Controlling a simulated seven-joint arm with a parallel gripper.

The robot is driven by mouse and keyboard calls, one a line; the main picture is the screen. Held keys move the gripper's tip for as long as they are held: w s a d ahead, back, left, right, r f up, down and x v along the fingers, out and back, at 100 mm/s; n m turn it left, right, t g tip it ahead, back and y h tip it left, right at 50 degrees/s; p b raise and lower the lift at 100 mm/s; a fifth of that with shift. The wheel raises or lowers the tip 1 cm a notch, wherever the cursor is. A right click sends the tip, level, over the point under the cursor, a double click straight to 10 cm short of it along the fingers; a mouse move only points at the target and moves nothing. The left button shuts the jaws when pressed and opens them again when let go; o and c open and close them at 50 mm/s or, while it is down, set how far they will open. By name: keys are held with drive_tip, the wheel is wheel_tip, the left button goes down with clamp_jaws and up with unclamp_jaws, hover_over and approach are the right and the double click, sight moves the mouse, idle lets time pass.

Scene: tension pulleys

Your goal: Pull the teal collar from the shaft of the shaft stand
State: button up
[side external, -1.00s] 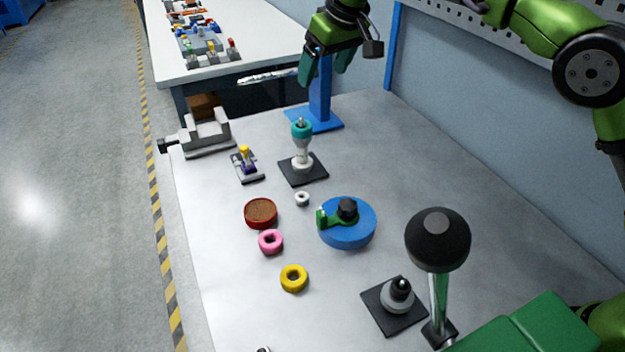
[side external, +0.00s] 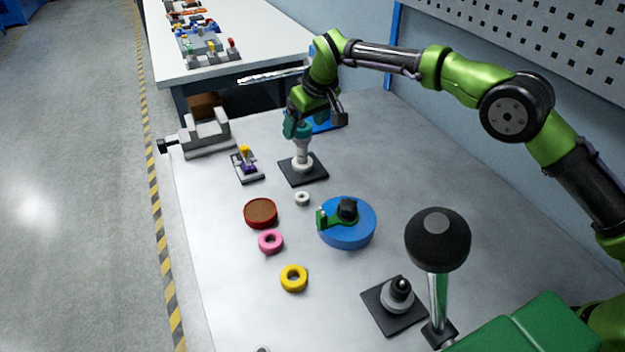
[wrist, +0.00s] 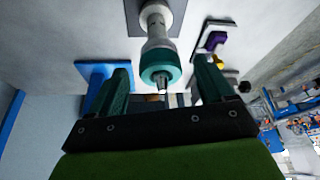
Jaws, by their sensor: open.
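The shaft stand (side external: 302,165) has a dark square base and a pale upright shaft. The teal collar (side external: 304,131) sits at the top of the shaft, partly hidden by my gripper in the side view. In the wrist view the teal collar (wrist: 160,66) is around the shaft, with the pointed shaft tip showing through it. My gripper (side external: 297,128) is at the height of the collar. In the wrist view my gripper (wrist: 165,78) is open, one teal finger on each side of the collar, with a gap on both sides.
A blue stand (side external: 325,124) is close behind the shaft stand. A small fixture with a purple and yellow part (side external: 246,163) and a grey vise (side external: 205,135) are to the left.

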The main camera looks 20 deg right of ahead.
sight(305, 128)
drive_tip(key=shift+w+f, duration=0.1)
drive_tip(key=shift+f, duration=0.2)
drive_tip(key=shift+c, duration=0.5)
drive_tip(key=c, duration=1)
drive_tip(key=shift+r, duration=1.85)
drive_tip(key=shift+r, duration=1.1)
